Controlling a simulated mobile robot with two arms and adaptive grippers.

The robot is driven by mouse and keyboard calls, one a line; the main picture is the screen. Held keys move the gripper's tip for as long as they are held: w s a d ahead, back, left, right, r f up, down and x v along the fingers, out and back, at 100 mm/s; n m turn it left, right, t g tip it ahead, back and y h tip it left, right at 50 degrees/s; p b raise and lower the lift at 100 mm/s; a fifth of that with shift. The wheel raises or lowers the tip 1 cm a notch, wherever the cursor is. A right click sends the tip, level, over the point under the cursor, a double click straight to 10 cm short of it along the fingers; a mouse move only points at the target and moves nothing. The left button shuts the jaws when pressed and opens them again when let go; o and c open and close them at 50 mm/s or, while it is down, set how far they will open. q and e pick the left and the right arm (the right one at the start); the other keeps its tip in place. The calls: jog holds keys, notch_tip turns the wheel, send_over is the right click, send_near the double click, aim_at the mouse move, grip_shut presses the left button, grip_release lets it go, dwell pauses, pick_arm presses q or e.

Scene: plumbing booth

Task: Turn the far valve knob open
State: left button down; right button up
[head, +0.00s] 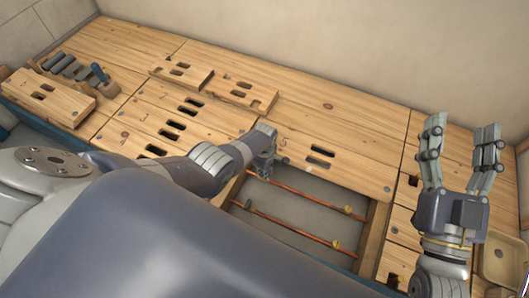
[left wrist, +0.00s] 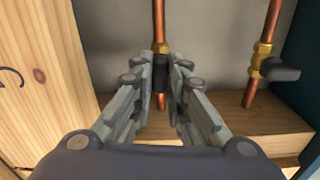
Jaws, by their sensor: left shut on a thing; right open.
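The far copper pipe (head: 307,193) runs through an opening in the wooden deck. My left gripper (head: 266,158) reaches down at its left end. In the left wrist view my left gripper (left wrist: 167,72) is shut on the far valve knob (left wrist: 160,74), a dark handle mostly hidden between the fingers. A bit of its brass body (left wrist: 160,47) shows above the fingertips. The near valve knob (left wrist: 282,72), also dark, sits on the near pipe (left wrist: 268,25) to the right, apart from the gripper. My right gripper (head: 461,155) is open and empty, raised at the right.
Wooden deck panels with slots (head: 318,148) surround the opening. Loose slotted boards (head: 240,92) lie on the deck at the back. A tool rack (head: 75,68) stands at the far left. A wooden tray (head: 500,260) is at the right. Walls close the back.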

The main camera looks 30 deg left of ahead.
pick_arm(q)
jog(key=shift+a+n, duration=0.15)
jog(key=shift+n, duration=0.45)
jog(key=c, duration=1.6)
grip_release()
jog(key=shift+r, duration=0.1)
jog(key=shift+w+r, duration=0.1)
jog(key=shift+r, duration=5.85)
